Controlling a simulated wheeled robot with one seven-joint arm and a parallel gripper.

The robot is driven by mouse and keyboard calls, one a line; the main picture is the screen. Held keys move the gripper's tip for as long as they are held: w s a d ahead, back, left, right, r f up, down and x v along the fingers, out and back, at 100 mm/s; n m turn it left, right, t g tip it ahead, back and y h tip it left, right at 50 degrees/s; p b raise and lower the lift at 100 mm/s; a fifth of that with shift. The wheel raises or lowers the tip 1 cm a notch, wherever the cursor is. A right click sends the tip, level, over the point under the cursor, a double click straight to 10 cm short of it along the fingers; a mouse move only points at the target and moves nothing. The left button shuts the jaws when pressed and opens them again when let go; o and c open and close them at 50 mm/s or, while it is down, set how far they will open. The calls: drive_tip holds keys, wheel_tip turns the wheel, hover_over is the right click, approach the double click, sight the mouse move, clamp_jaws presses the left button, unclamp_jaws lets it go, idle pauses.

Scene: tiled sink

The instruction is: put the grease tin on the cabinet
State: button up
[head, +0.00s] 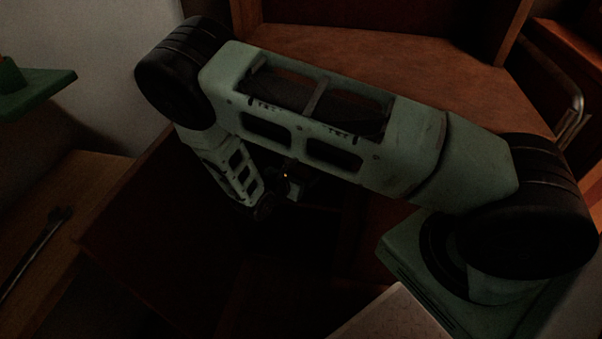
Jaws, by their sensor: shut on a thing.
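My arm crosses the middle of the view and folds down into deep shadow. My gripper (287,184) is at its end, small and dark beneath the arm, with a tiny orange light near it. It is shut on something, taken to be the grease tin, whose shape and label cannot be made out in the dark. A brown wooden cabinet-like piece (425,62) stands behind the arm, with a flat top surface and a raised back. Whether this is the task's cabinet is not clear.
A dark brown panel (150,225) slants at the lower left, close to the gripper. A wooden surface (85,190) with a thin dark rod (38,245) lies at the left. A green ledge (38,95) juts from the left edge. A metal rail (572,112) is at the right.

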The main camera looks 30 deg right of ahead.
drive_tip(key=o, duration=1.2)
drive_tip(key=shift+a+r, duration=0.2)
drive_tip(key=shift+r, duration=0.05)
drive_tip(key=p+v, duration=0.4)
drive_tip(key=v, duration=0.8)
drive_tip(key=s+a+r+m+g+y, duration=0.1)
drive_tip(key=s+a+r+m+y, duration=0.2)
drive_tip(key=s+r, duration=0.4)
drive_tip(key=s+a+r+m+g+y, duration=0.2)
drive_tip(key=s+r+m+y, duration=0.3)
drive_tip(key=r, duration=0.5)
drive_tip(key=s+a+r+m+g+y, duration=0.2)
drive_tip(key=s+a+r+m+y, duration=0.2)
drive_tip(key=s+r, duration=0.4)
drive_tip(key=shift+s+a+r+m+y, duration=0.1)
drive_tip(key=shift+s+r+m+y, duration=0.15)
drive_tip(key=shift+s+m, duration=0.35)
drive_tip(key=shift+s+a+r+m+y, duration=0.2)
drive_tip(key=shift+s+m, duration=0.25)
drive_tip(key=shift+m, duration=0.35)
drive_tip(key=shift+d, duration=0.1)
